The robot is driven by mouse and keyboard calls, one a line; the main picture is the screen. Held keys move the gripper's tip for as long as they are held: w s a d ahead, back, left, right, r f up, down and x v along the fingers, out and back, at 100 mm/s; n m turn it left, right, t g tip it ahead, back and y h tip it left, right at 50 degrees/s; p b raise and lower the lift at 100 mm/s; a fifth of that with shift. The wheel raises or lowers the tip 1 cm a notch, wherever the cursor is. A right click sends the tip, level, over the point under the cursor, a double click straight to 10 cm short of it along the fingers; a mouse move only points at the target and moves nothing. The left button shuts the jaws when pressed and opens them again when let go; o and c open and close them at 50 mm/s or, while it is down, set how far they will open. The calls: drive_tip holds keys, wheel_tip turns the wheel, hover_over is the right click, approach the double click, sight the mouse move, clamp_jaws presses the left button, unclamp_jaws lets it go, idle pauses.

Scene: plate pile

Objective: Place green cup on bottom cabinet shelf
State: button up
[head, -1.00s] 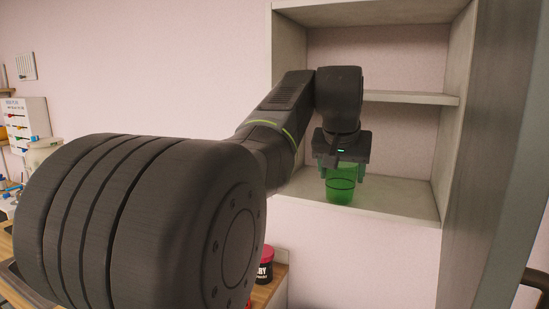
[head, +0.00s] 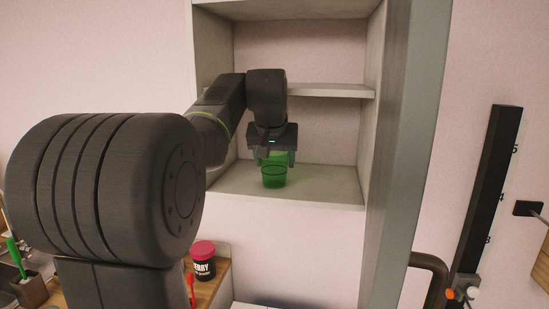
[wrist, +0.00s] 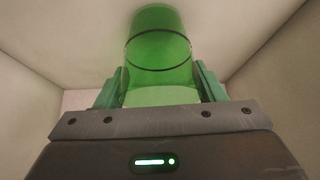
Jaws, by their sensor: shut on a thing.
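The green cup (head: 274,174) is see-through and upright, at the bottom cabinet shelf (head: 325,190), inside the cabinet opening. My gripper (head: 275,160) points down from above, shut on the cup's upper part. In the wrist view the cup (wrist: 158,50) sits between the two green fingers (wrist: 158,88). The cup's base looks at or very near the shelf surface; I cannot tell whether it touches.
A middle shelf (head: 330,91) lies above the wrist, and the cabinet's right side wall (head: 375,110) stands to the right. The bottom shelf is otherwise bare. A dark jar with a red lid (head: 203,260) stands on the wooden counter (head: 212,288) below.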

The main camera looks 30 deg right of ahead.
sight(273, 173)
drive_tip(key=o, duration=1)
drive_tip(key=shift+f, duration=0.1)
drive_tip(key=shift+s+a+r, duration=0.1)
drive_tip(key=shift+s+r, duration=0.05)
drive_tip(key=shift+r, duration=0.35)
drive_tip(key=v, duration=0.4)
drive_tip(key=shift+s+a+b, duration=0.3)
drive_tip(key=shift+s+b, duration=0.1)
drive_tip(key=s+a, duration=0.2)
drive_tip(key=s, duration=0.1)
drive_tip(key=s+a+b, duration=0.1)
drive_tip(key=s+a, duration=0.1)
drive_tip(key=s, duration=0.1)
drive_tip(key=s+a+b, duration=0.1)
drive_tip(key=s+a, duration=0.1)
drive_tip(key=s, duration=0.1)
drive_tip(key=shift+s+a, duration=0.1)
drive_tip(key=shift+a, duration=0.1)
